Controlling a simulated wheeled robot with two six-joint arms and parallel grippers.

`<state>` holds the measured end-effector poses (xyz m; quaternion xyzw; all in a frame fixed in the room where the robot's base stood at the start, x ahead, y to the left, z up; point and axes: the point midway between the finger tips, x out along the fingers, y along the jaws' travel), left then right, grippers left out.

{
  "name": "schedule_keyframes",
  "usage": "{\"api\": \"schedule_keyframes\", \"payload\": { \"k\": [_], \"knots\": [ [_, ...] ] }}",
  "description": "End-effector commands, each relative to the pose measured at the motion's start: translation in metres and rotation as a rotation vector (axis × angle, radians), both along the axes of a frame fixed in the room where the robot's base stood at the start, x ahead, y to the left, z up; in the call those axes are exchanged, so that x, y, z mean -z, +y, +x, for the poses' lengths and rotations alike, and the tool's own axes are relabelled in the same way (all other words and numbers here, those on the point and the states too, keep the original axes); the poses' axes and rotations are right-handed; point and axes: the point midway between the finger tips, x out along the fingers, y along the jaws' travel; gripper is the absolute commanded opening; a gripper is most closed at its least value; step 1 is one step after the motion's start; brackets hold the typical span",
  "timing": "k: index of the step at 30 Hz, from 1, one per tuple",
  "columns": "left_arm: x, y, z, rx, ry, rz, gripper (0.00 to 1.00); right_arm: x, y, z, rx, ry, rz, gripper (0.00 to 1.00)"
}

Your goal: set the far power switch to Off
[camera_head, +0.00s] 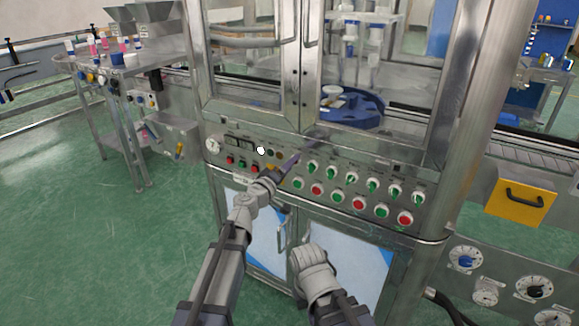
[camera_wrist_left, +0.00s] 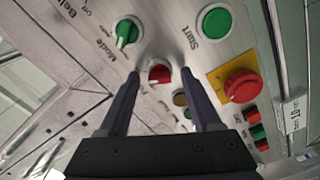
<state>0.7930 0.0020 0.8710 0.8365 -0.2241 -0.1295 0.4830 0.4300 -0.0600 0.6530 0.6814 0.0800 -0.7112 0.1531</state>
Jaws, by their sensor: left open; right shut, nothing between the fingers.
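A red rotary knob (camera_wrist_left: 159,74) sits on the steel panel in the left wrist view, between the tips of my open left gripper (camera_wrist_left: 160,76). Its label is partly hidden and appears to begin with P; I cannot clearly read its setting. In the head view my left gripper (camera_head: 297,157) reaches up to the panel, and its fingers and wrist hide the panel area behind them. I cannot tell whether the fingers touch the knob. My right gripper (camera_head: 308,255) is shut and empty, low in front of the cabinet doors.
A green Mode knob (camera_wrist_left: 127,33), a green Start button (camera_wrist_left: 215,22) and a red emergency stop (camera_wrist_left: 242,86) surround the red knob. Rows of green and red controls (camera_head: 352,177) run to the right. A side table (camera_head: 128,67) stands left; the floor (camera_head: 70,220) there is clear.

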Motion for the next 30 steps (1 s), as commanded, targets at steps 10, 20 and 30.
{"api": "schedule_keyframes", "payload": {
  "k": [10, 20, 30],
  "knots": [
    [0.0001, -0.0009, 0.0013, 0.000, 0.000, 0.000, 0.55, 0.0000, 0.0000, 0.0000, 0.000, 0.000, 0.000, 0.00],
    [0.0000, -0.0008, 0.0013, 0.000, 0.000, 0.000, 0.18, 0.0000, 0.0000, 0.0000, 0.000, 0.000, 0.000, 0.00],
    [0.0001, -0.0007, 0.0013, 0.000, 0.000, 0.000, 0.00, 0.0000, 0.0000, 0.0000, 0.000, 0.000, 0.000, 0.00]
  ]
}}
